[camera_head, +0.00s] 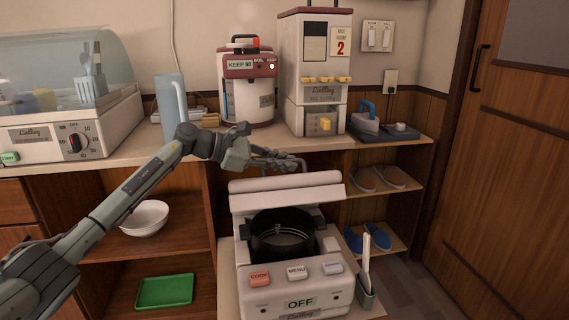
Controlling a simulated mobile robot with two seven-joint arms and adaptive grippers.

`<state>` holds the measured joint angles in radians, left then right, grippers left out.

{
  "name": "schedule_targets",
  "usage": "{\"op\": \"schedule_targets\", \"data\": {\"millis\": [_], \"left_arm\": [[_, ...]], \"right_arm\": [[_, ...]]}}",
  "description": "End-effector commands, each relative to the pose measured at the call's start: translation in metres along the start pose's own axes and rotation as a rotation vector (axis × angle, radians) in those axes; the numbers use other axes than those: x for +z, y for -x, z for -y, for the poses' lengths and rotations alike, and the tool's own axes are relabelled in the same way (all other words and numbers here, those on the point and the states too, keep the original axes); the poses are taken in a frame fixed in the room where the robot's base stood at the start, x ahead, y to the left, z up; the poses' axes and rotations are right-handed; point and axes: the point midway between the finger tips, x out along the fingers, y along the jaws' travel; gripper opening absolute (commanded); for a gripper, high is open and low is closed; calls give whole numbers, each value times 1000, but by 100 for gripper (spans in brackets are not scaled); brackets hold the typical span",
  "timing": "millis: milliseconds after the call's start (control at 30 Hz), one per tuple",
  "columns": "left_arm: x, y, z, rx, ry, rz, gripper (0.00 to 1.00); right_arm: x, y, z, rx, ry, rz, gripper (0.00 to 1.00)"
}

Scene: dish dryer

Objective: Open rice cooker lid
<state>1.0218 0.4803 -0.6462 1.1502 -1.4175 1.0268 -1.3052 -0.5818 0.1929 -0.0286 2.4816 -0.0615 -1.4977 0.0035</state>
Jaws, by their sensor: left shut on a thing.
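The white rice cooker (296,276) stands on a low pull-out shelf at lower centre, with COOK and MENU buttons and an OFF display on its front. Its black inner pot (283,238) is exposed and looks empty. The lid (287,187) is raised at the back of the cooker, seen nearly edge-on. My left gripper (290,163) is behind and above the lid, shut on the lid handle; the fingers partly hide the grip. My right gripper is not in view.
A counter behind holds a dish dryer (62,90), a pitcher (171,105), a water boiler (248,88) and a rice dispenser (315,70). A rice paddle (366,262) stands in a holder right of the cooker. Slippers (376,237) lie on the right shelves.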

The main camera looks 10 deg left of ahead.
Motion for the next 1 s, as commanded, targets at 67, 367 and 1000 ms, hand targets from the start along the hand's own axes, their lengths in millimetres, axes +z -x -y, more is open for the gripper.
{"op": "schedule_targets", "data": {"millis": [67,367,1000], "left_arm": [[0,0,0,0,0,0,0],[0,0,0,0,-1,-1,19],[-1,99,0,3,-1,-2,19]], "right_arm": [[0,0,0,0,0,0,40],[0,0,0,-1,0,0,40],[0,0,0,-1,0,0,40]]}}
